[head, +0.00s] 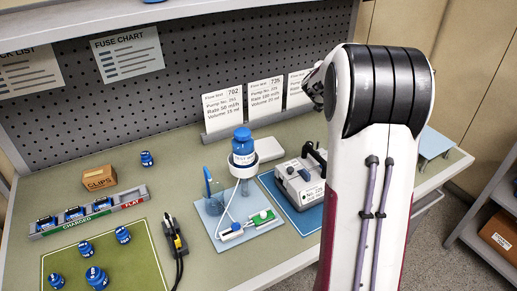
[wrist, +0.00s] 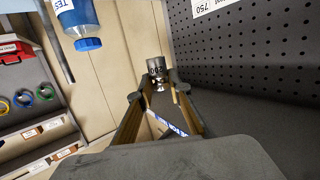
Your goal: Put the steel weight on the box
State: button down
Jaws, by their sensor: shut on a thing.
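The steel weight (wrist: 156,69) is a dark grey cylinder with pale markings and a small knob, at the far end of my fingers in the wrist view. My gripper (wrist: 158,91) is shut on it, apparently by the knob. In the head view my arm covers the weight and most of the gripper; only dark gripper parts show left of the arm, in front of the cards. A small brown cardboard box (head: 99,178) marked CLIPS stands at the left of the bench, behind the battery rack, far from my gripper. Its top looks clear.
White cards (head: 222,108) stand along the pegboard.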

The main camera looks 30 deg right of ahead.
jog(key=shift+w+a+m+g+h, duration=0.5)
jog(key=shift+w+a+m+g, duration=0.1)
jog(key=shift+g, duration=0.1)
jog(key=m+g+h, duration=0.2)
jog(key=m+g, duration=0.4)
jog(key=g, duration=0.2)
send_over(259, 145)
jog(key=s+a, duration=0.3)
jog(key=s, duration=0.1)
notch_tip(259, 145, down, 14)
jog(key=shift+s+d+f, duration=0.2)
jog(key=shift+f, duration=3.1)
jog(key=shift+f, duration=1.9)
jog(key=shift+f, duration=0.1)
